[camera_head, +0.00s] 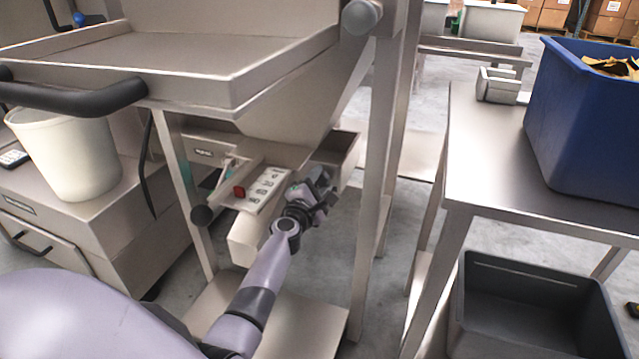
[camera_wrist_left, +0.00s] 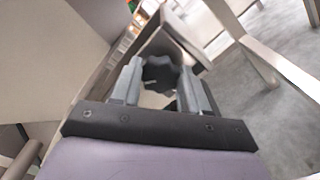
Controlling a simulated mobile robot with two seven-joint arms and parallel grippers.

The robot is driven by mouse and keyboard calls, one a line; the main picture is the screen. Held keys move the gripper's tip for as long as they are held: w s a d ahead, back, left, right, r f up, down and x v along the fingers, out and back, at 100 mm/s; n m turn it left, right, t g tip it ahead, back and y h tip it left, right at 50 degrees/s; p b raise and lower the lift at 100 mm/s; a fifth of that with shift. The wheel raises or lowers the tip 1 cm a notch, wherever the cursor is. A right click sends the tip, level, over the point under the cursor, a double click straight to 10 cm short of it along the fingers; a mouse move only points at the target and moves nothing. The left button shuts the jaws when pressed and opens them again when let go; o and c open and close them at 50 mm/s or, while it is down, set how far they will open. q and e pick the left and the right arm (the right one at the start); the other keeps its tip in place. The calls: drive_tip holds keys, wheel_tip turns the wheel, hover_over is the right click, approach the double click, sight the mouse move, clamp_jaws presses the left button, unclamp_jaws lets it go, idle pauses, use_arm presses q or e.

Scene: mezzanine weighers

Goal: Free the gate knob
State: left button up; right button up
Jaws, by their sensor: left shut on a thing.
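The gate knob (camera_wrist_left: 162,76) is a dark, lobed knob in the left wrist view, between the two grey fingers of my left gripper (camera_wrist_left: 160,83). The gripper is shut on it, with one finger on each side. In the head view my left gripper (camera_head: 314,188) reaches under the steel hopper (camera_head: 285,112) of the weigher, beside the control panel with a red button (camera_head: 239,191). The knob is mostly hidden there behind the gripper. My right gripper is not in view.
The weigher's steel legs (camera_head: 377,170) stand close to the right of my left arm. A steel table (camera_head: 480,150) with a blue bin (camera_head: 575,130) is farther right, with a dark grey crate (camera_head: 535,335) below. A white bucket (camera_head: 66,155) stands at left.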

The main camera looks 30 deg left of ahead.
use_arm(q)
drive_tip(key=shift+d+f+n, duration=0.1)
drive_tip(key=shift+n, duration=0.4)
drive_tip(key=o, duration=1.1)
drive_tip(key=shift+c, duration=0.2)
drive_tip(key=shift+s, duration=0.15)
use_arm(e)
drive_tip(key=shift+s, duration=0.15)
